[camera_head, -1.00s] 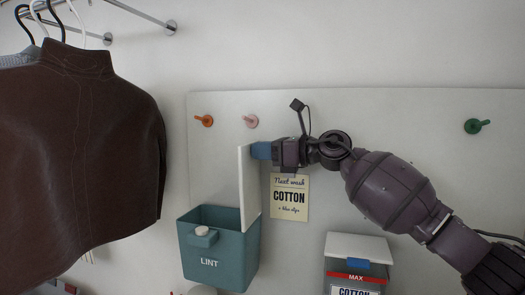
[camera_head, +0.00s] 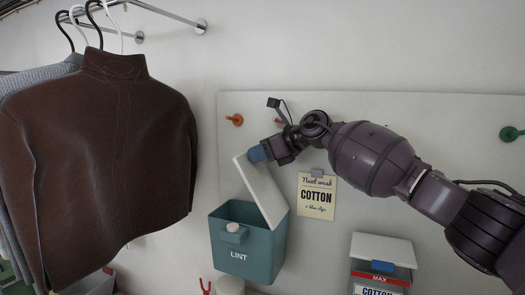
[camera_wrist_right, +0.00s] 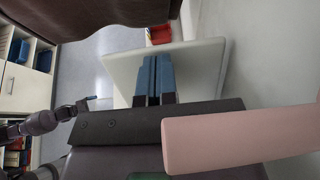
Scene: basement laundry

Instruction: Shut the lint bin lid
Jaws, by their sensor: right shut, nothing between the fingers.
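The teal lint bin (camera_head: 246,258), labelled LINT, is on the wall board. Its white lid (camera_head: 264,192) is hinged at the right side and stands partly open, tilted left over the opening. My right gripper (camera_head: 257,153) is shut and empty, its blue fingertips at the lid's upper right edge, seemingly touching it. In the right wrist view the shut blue fingers (camera_wrist_right: 155,78) lie in front of the pale lid (camera_wrist_right: 205,70). My left gripper (camera_wrist_right: 82,104) shows small at the left of that view; its jaw state is unclear.
A brown garment (camera_head: 105,150) hangs left of the bin. A pink peg (camera_wrist_right: 235,135) is very close to the right wrist; an orange peg (camera_head: 235,120) is left of it. A COTTON note (camera_head: 317,198) and a lidded box (camera_head: 382,250) are to the right.

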